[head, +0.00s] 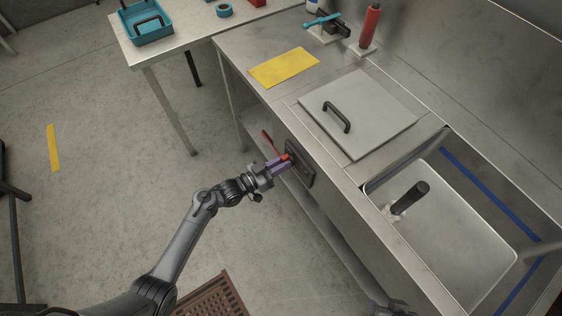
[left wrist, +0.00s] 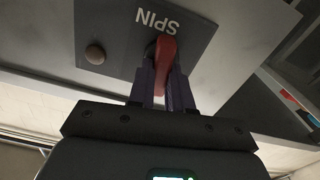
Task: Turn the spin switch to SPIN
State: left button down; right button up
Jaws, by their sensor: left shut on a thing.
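The spin switch is a red lever (left wrist: 166,55) on a dark plate (left wrist: 120,30) with the word SPIN printed in white, upside down in the left wrist view. In the head view the plate (head: 300,163) is on the counter's front face. My left gripper (head: 279,164) is at the switch; in the left wrist view its two fingers (left wrist: 165,88) close around the lever. The fingers hide part of the lever, and I cannot tell from these frames which position it points to. A round brownish knob (left wrist: 95,54) also sits on the plate.
The steel counter (head: 258,45) holds a yellow cloth (head: 284,67), a grey lid with a black handle (head: 358,115) and a sink basin (head: 455,230). A red rod (head: 270,143) shows beside my gripper. A side table carries a blue tray (head: 147,24).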

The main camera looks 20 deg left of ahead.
pick_arm(q)
jog(key=n+p, duration=0.2)
jog(key=n, duration=0.3)
jog(key=n+p, duration=0.2)
jog(key=n, duration=0.3)
jog(key=n+p, duration=0.2)
jog(key=n, duration=0.3)
jog(key=shift+w+a+f+n, duration=0.25)
jog(key=shift+a+f+n, duration=0.05)
jog(key=shift+f+n, duration=0.1)
dwell(0.3)
jog(key=c, duration=1)
grip_release()
jog(key=shift+c, duration=0.2)
